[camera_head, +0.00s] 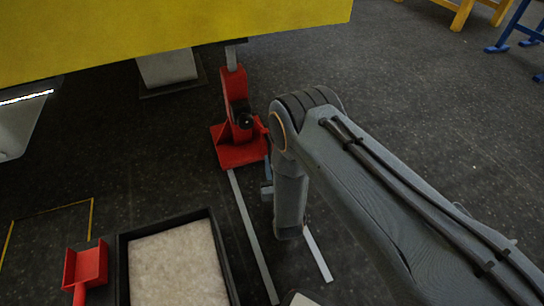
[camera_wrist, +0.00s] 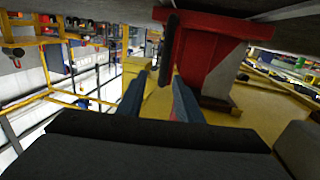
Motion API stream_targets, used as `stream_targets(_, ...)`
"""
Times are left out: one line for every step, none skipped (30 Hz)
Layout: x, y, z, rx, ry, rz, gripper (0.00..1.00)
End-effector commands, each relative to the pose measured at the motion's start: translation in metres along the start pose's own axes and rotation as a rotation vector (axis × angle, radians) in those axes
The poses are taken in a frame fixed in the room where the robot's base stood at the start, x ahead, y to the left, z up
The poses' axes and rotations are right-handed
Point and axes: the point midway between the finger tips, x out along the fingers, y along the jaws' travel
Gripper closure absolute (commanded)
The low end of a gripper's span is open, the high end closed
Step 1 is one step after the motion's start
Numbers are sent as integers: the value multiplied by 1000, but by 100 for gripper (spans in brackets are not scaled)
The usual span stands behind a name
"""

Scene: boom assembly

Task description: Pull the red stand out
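The red stand (camera_head: 238,151) stands on the dark floor under the yellow boom (camera_head: 160,35), with a grey post rising from its top to the boom. A dark round part shows on its right side. In the wrist view, the red stand (camera_wrist: 208,42) is close ahead, with a dark upright bar on its left side. My gripper (camera_wrist: 158,88) has its two bluish fingers apart, pointing toward the stand, with no object clearly held between them. In the head view my arm mostly hides the gripper, just right of the stand. Whether a finger touches the stand cannot be told.
A black tray with pale filling (camera_head: 180,265) and a red scoop (camera_head: 86,266) lie at the lower left. A grey block (camera_head: 167,68) stands under the boom, left of the stand. Light floor strips run in front of the stand. Floor at the upper right is mostly clear.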

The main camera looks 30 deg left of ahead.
Motion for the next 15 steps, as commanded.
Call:
stream_targets(-2,-4,8,-1,13,-7,68)
stream_targets(-2,-5,9,-1,18,-8,68)
stream_targets(-2,-6,10,-2,23,-10,68)
stream_targets(-1,-6,11,-2,26,-11,68)
stream_targets(1,-7,11,-2,28,-11,68)
stream_targets(5,-7,11,-1,29,-12,68)
stream_targets(8,-7,10,-1,30,-12,68)
stream_targets(12,-7,10,-1,31,-12,68)
stream_targets(19,-7,10,0,30,-12,68)
stream_targets(24,-7,10,-1,30,-12,68)
stream_targets(28,-7,10,-1,31,-12,68)
stream_targets(35,-7,10,-1,30,-12,68)
stream_targets(40,-7,10,-1,29,-12,68)
stream_targets(44,-7,10,-2,30,-12,68)
stream_targets(50,-7,10,-2,29,-12,68)
